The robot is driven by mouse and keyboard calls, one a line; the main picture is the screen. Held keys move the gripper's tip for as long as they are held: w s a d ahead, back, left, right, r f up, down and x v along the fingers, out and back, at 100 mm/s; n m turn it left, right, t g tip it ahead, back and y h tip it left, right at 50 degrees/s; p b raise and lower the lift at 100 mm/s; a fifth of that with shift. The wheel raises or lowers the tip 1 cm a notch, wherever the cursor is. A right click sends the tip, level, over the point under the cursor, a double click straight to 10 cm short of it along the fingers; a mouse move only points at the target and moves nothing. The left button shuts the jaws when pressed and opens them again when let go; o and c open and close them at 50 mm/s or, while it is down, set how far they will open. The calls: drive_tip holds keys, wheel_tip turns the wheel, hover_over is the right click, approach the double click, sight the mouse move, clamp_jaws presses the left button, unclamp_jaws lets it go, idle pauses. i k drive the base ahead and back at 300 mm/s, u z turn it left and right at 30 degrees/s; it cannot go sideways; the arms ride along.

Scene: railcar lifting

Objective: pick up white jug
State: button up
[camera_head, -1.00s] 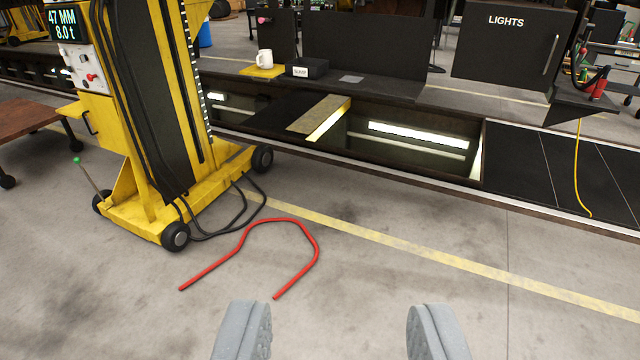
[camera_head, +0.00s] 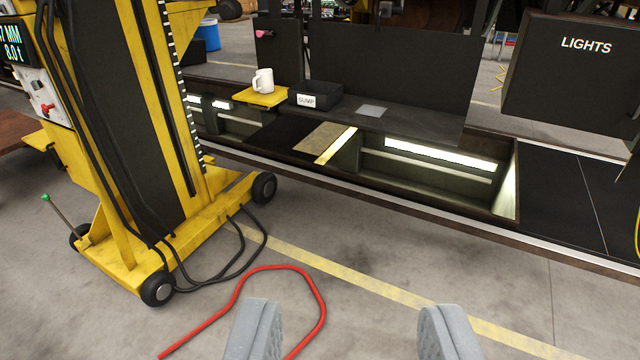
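The white jug (camera_head: 263,81) stands upright on a small yellow platform (camera_head: 262,98) beyond the pit, at the upper left of centre. Its handle shows on its left side. My gripper (camera_head: 350,335) is at the bottom of the view with its two grey fingers wide apart and nothing between them. It is well short of the jug, with floor and the pit edge between. The jug is in plain view.
A yellow lifting jack (camera_head: 150,170) on wheels stands at the left, with black cables beside it. A black box labelled SUMP (camera_head: 315,95) is right of the jug. An open pit (camera_head: 430,170) and a LIGHTS cabinet (camera_head: 575,80) are further right.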

sight(265, 77)
drive_tip(key=u, duration=0.1)
drive_tip(key=i, duration=1.45)
drive_tip(key=u, duration=0.35)
drive_tip(key=i, duration=1.65)
drive_tip(key=u, duration=0.35)
drive_tip(key=i, duration=0.85)
drive_tip(key=u, duration=0.1)
